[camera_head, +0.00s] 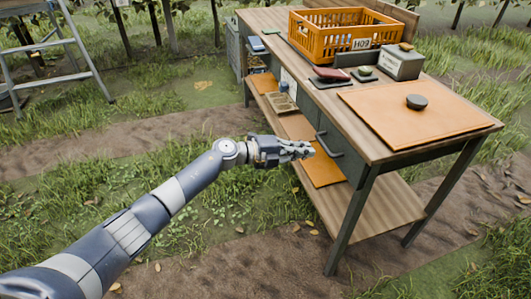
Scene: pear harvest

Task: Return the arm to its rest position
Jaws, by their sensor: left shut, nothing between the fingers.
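My left arm reaches in from the lower left of the head view, stretched toward the wooden workbench (440,141). My left gripper (310,151) is shut and empty. In the picture it lies in front of the bench's left side, close to the drawer handle (328,146). I cannot tell whether it touches the bench. My right gripper is not in view.
On the bench stand an orange crate (309,41) marked H09, a grey box (401,65) and an orange mat (372,117) with a dark round puck (416,102). A lower shelf (355,228) runs beneath. A ladder (75,45) stands at the upper left. Open grass and dirt lie left of the bench.

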